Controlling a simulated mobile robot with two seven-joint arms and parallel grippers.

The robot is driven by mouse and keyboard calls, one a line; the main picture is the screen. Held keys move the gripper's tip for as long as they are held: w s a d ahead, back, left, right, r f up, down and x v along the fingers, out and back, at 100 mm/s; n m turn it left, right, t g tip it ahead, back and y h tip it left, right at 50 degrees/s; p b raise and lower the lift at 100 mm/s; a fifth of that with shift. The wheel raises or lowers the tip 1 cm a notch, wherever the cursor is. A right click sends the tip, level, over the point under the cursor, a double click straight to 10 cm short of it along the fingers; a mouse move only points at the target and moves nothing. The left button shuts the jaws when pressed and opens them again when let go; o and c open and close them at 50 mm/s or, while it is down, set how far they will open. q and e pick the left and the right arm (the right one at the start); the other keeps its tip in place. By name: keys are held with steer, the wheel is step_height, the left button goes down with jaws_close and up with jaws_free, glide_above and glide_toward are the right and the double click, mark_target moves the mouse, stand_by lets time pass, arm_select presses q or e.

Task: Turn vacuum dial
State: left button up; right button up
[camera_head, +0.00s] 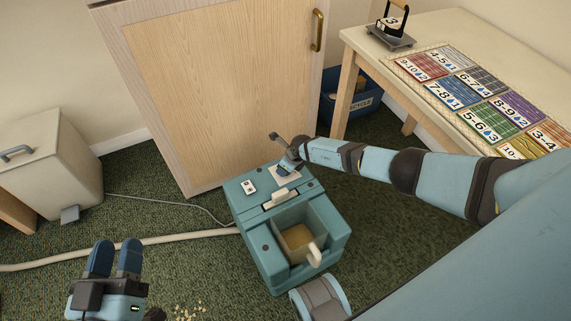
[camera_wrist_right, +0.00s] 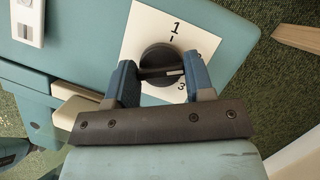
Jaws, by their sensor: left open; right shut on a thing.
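The teal vacuum (camera_head: 244,232) stands on the carpet, with an open bin at its front. In the right wrist view, its round black dial (camera_wrist_right: 157,57) sits on a white plate (camera_wrist_right: 143,28) marked 1 at the top and 3 at the lower right. A pale line on the dial's bar points right, between these numbers. My right gripper (camera_wrist_right: 160,72) is shut on the dial bar, one blue finger on each side. In the head view, my right gripper (camera_head: 287,162) covers the dial. My left gripper (camera_head: 115,247) is open and empty at the lower left.
A wooden cabinet (camera_head: 215,80) stands behind the vacuum. A table (camera_head: 440,28) with cards is at the right, above a blue recycle bin (camera_head: 366,108). A pedal bin (camera_head: 45,160) is at the left. A hose (camera_head: 130,245) and cord cross the carpet. Crumbs (camera_head: 188,313) lie near my left gripper.

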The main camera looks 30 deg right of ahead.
arm_select(q)
steer(key=shift+f, duration=0.2)
arm_select(e)
steer(key=shift+s, duration=0.1)
steer(key=o, duration=0.9)
steer(key=shift+d, duration=0.1)
steer(key=shift+r, duration=0.2)
arm_select(q)
steer(key=s+a+f+g+y+p, duration=0.2)
steer(key=a+f+g+y+p, duration=0.2)
steer(key=f+p, duration=0.3)
step_height(320, 180, down, 3)
steer(key=shift+s+a+r+g+p, duration=0.15)
steer(key=shift+s+a+g+p, duration=0.1)
steer(key=shift+a+g+p, duration=0.35)
arm_select(e)
steer(key=v, duration=1.3)
steer(key=shift+r, duration=0.25)
arm_select(q)
steer(key=shift+d, duration=0.15)
